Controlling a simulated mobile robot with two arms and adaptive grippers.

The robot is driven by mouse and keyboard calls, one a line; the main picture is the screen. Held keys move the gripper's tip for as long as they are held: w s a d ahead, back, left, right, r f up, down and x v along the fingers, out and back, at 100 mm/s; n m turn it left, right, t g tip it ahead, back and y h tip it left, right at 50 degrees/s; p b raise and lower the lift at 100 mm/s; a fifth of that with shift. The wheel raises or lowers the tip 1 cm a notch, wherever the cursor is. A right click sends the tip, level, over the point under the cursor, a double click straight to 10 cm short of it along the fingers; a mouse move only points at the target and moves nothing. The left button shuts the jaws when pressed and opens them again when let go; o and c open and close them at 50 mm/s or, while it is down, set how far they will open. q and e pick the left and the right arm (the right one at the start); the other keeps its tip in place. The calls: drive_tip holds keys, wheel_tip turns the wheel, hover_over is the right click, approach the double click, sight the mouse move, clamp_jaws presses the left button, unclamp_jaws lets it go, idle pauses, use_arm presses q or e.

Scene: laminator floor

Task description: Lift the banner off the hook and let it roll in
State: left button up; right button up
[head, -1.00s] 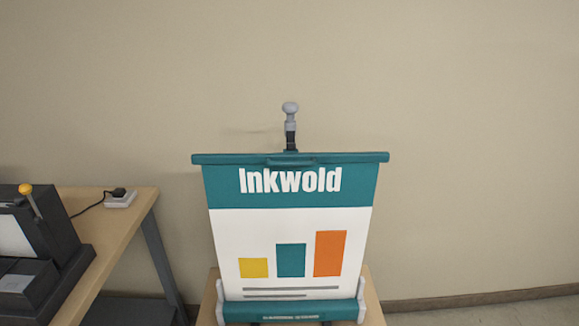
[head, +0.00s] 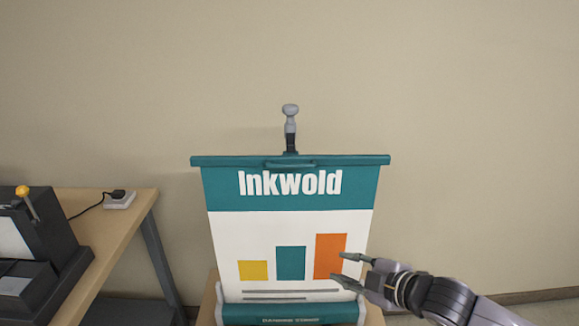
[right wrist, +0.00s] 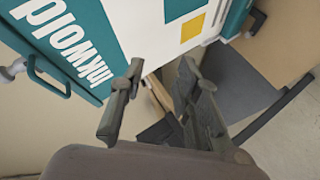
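The banner (head: 225,225) stands pulled up from its base (head: 290,313), with its teal top bar (head: 225,161) at the grey post and knob (head: 290,112) behind it. A small handle (head: 291,164) sits at the middle of the top bar; the handle also shows in the right wrist view (right wrist: 48,78). The hook itself is hidden behind the bar. My right gripper (head: 339,267) is open and empty, in front of the banner's lower right, below the handle. In the right wrist view its two fingers (right wrist: 160,75) are spread apart. My left gripper is not in view.
A wooden table (head: 128,222) at left carries a dark machine with a yellow knob (head: 23,190) and a plug on a white socket block (head: 120,200). The beige wall is behind. Space right of the banner is clear.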

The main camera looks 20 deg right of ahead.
sight(292, 167)
drive_tip(key=w+d+r+n+t+y, duration=0.15)
drive_tip(key=r+n, duration=0.25)
drive_tip(key=r, duration=0.5)
drive_tip(key=w+r+n+t+y, duration=0.1)
drive_tip(key=w+r+n+y, duration=0.15)
drive_tip(key=r, duration=0.75)
drive_tip(key=shift+n+g, duration=0.25)
drive_tip(key=shift+n, duration=0.2)
drive_tip(key=p+x, duration=0.2)
drive_tip(key=x, duration=0.3)
drive_tip(key=p+x, duration=0.3)
drive_tip(key=x, duration=0.3)
drive_tip(key=p+x, duration=0.2)
drive_tip(key=x, duration=0.3)
drive_tip(key=shift+w+f, duration=0.35)
drive_tip(key=shift+w+a+f+p, duration=0.15)
drive_tip(key=shift+w+a+p, duration=0.2)
drive_tip(key=shift+w, duration=0.15)
drive_tip(key=shift+c, duration=0.4)
clamp_jaws()
